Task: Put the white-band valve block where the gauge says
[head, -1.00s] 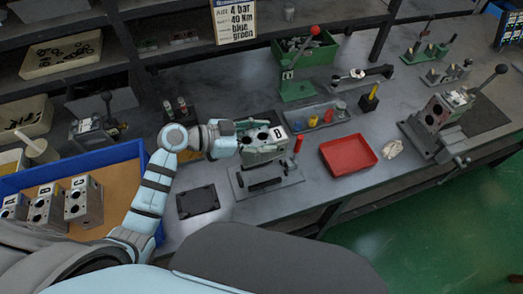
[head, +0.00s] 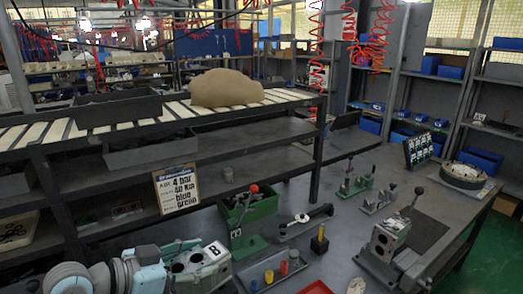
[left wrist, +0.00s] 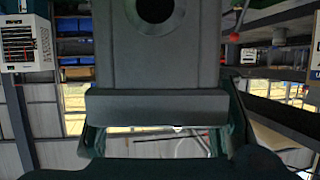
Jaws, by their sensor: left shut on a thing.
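A grey valve block (head: 200,264) with dark round openings and a white "B" plate is at the lower left of the head view. My left gripper (head: 165,259) is shut on it from the left. The left wrist view shows the block's grey face (left wrist: 155,55) with a round hole, close up between the green fingers. I cannot make out a white band. A sign (head: 177,190) on the shelf reads 4 bar, 40 Nm, blue, green. No gauge dial is clear. My right gripper is not in view.
A grey tray (head: 275,270) with coloured pegs is to the right. A lever fixture (head: 385,240) stands farther right, and a round ringed object (head: 464,174) is at the far right.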

